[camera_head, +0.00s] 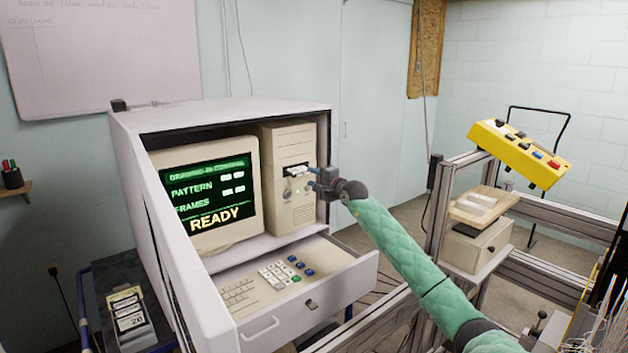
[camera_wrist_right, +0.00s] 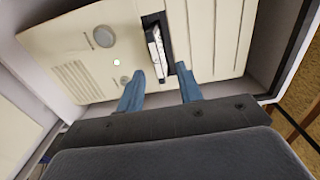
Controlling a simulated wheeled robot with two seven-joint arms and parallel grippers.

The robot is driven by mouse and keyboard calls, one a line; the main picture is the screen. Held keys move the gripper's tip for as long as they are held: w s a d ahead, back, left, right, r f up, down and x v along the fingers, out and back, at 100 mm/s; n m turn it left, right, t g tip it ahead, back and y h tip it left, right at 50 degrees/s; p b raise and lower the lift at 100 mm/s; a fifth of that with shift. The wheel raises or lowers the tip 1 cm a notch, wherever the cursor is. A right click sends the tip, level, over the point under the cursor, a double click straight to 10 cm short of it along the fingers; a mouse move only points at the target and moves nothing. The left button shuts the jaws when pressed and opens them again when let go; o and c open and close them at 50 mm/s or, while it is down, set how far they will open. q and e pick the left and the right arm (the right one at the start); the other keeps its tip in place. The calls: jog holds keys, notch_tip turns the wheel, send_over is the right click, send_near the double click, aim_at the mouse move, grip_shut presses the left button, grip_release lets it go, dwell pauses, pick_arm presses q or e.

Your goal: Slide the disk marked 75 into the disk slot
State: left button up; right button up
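The computer tower (camera_head: 285,150) stands in the cabinet, right of the monitor. A pale disk (camera_head: 297,170) sits partly in the dark disk slot on its front; its marking cannot be read. In the right wrist view the disk (camera_wrist_right: 154,50) shows its light edge inside the dark slot (camera_wrist_right: 169,42). My right gripper (camera_head: 316,179) is at the tower front, just beside the slot. In the wrist view the right gripper's blue fingers (camera_wrist_right: 158,80) are spread, one each side of the disk's near end, with gaps visible. My left gripper is not in view.
The monitor (camera_head: 203,190) reads READY. An open drawer (camera_head: 315,305) with keys juts out below the tower. A rack of disks (camera_head: 130,312) stands at lower left. A yellow button box (camera_head: 517,153) and a wooden board (camera_head: 484,207) are on the frame at right. The cabinet walls enclose the tower.

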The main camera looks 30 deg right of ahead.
aim_at(303, 174)
jog(key=shift+c, duration=0.3)
